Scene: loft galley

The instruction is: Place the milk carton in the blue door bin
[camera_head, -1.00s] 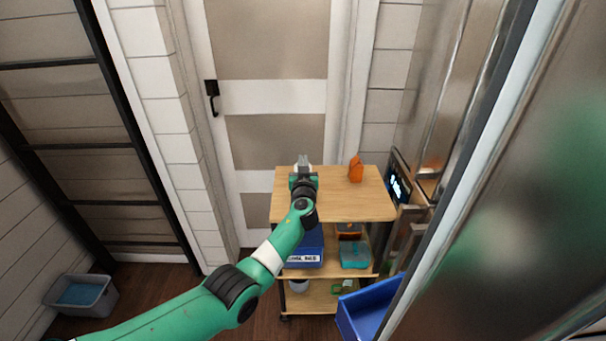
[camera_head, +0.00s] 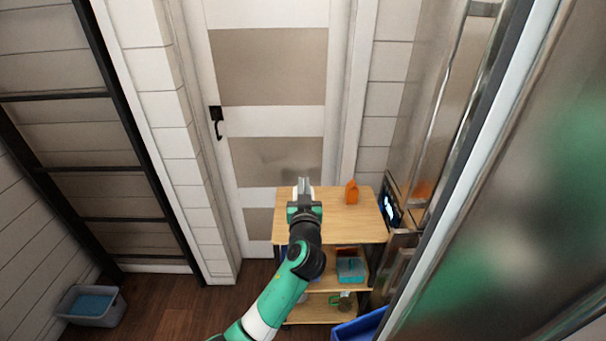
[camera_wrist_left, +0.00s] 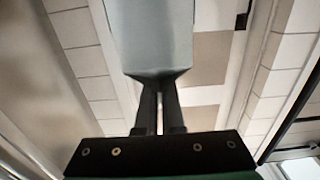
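The milk carton (camera_wrist_left: 158,38) is a pale grey-blue box that fills the top middle of the left wrist view. My left gripper (camera_wrist_left: 160,100) has its two dark fingers close together at the carton's near, tapered end and is shut on it. In the head view the left gripper (camera_head: 304,187) is over the far left part of the cart top; the carton is mostly hidden there behind the gripper. The blue door bin (camera_head: 360,326) shows at the bottom edge beside the fridge door, partly cut off. My right gripper is not in view.
A wooden cart (camera_head: 345,225) has an orange carton-like item (camera_head: 352,191) on top and a teal container (camera_head: 350,269) on its middle shelf. The shiny fridge door (camera_head: 510,200) fills the right side. A grey tub (camera_head: 92,306) stands on the floor at left.

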